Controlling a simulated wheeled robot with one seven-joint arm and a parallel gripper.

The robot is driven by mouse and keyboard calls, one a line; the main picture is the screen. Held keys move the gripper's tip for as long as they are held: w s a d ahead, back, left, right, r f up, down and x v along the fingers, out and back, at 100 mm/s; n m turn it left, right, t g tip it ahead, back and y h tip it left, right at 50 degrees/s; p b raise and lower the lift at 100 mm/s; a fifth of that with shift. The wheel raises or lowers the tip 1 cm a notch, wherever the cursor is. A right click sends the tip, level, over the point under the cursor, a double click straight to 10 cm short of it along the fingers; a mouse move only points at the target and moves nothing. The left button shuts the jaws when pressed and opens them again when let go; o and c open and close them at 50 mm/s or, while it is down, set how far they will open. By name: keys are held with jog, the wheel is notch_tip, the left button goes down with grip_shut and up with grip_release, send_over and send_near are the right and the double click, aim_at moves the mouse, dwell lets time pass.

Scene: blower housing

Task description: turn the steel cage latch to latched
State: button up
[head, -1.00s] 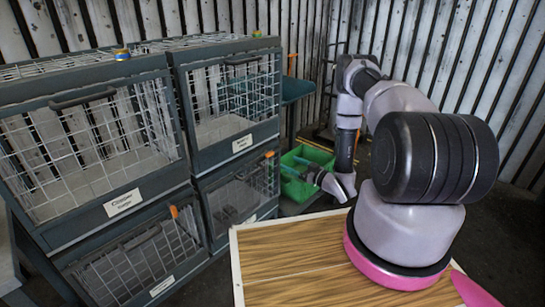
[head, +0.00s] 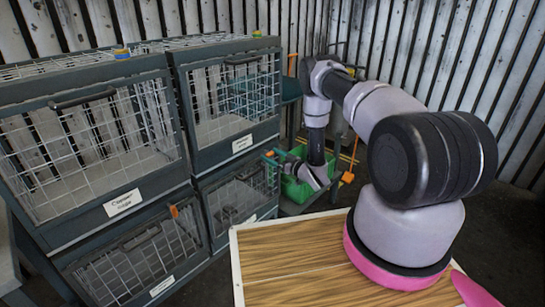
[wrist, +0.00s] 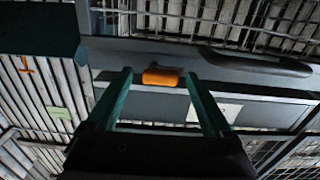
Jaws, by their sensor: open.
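The orange latch (head: 269,153) sits at the upper right of the lower right wire cage (head: 240,200) in the head view. In the wrist view the orange latch (wrist: 161,77) lies across the dark frame, between the tips of my two teal fingers. My gripper (wrist: 158,76) is open, with one finger to each side of the latch; I cannot tell whether either touches it. In the head view my gripper (head: 277,158) is small and partly hidden, right at the cage's front corner. The latch's exact turn is hard to read.
Other wire cages stand to the left and above, including the upper left cage (head: 90,150) with a dark handle. A green crate (head: 296,190) is close behind and below my gripper. A wooden-topped table (head: 290,265) fills the near foreground.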

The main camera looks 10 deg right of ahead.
grip_shut()
jog(key=shift+n, duration=0.3)
jog(key=n, duration=0.3)
jog(key=shift+f+n, duration=0.1)
jog(key=shift+n, duration=0.2)
jog(key=n, duration=0.4)
jog(key=shift+f+n, duration=0.15)
jog(key=shift+n, duration=0.15)
jog(key=shift+w+d+f+n, duration=0.1)
jog(key=shift+d+f+n, duration=0.05)
jog(key=shift+n, duration=2.1)
jog(key=shift+w+d+f+n, duration=0.1)
jog(key=shift+n, duration=2.15)
